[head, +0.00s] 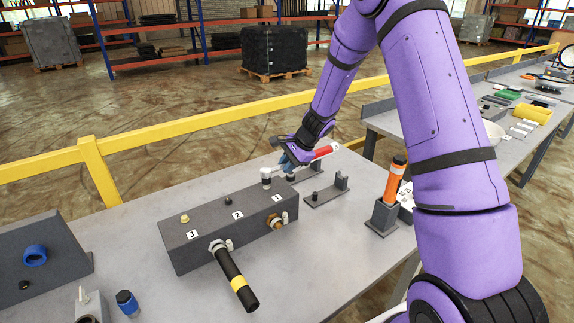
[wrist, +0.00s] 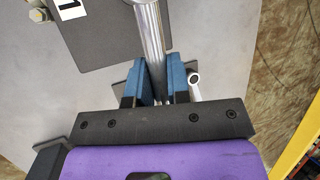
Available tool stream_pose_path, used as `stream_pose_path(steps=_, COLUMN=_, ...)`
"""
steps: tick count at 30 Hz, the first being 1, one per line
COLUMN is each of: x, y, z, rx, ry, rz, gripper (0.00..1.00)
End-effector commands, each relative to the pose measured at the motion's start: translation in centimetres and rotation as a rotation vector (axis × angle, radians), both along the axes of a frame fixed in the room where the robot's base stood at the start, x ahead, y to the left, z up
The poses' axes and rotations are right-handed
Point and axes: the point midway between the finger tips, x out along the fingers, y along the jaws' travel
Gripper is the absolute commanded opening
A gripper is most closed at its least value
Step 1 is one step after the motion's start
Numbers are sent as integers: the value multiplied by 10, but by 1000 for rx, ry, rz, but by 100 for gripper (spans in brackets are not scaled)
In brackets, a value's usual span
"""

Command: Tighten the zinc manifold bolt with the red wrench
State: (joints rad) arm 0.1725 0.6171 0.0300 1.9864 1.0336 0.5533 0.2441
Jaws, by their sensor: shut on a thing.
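The red wrench (head: 325,150) has a red grip with a white band and a silver shaft (wrist: 150,35). My gripper (head: 290,160) is shut on this shaft with its blue fingers, which also show in the wrist view (wrist: 153,70). The wrench's silver head (head: 266,175) is over the label 1 end of the dark grey manifold (head: 205,238). A brass bolt (head: 184,217) stands by label 3 and a dark bolt (head: 228,201) by label 2. No bolt shows clearly by label 1, where the head covers the top. I cannot tell whether the head is seated on a bolt.
A black-handled tool with a yellow band (head: 236,280) juts from the manifold's front. An orange-handled tool (head: 395,180) stands in a dark holder to the right. A yellow rail (head: 220,118) runs past the table.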

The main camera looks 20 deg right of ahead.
Motion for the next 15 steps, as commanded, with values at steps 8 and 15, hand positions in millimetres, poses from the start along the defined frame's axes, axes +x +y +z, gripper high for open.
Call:
stream_pose_path(steps=8, x=0, y=0, z=-5, rx=0, ry=0, rz=-1, gripper=0)
stream_pose_path(steps=15, x=0, y=0, z=-10, rx=1, ry=0, rz=-1, gripper=0)
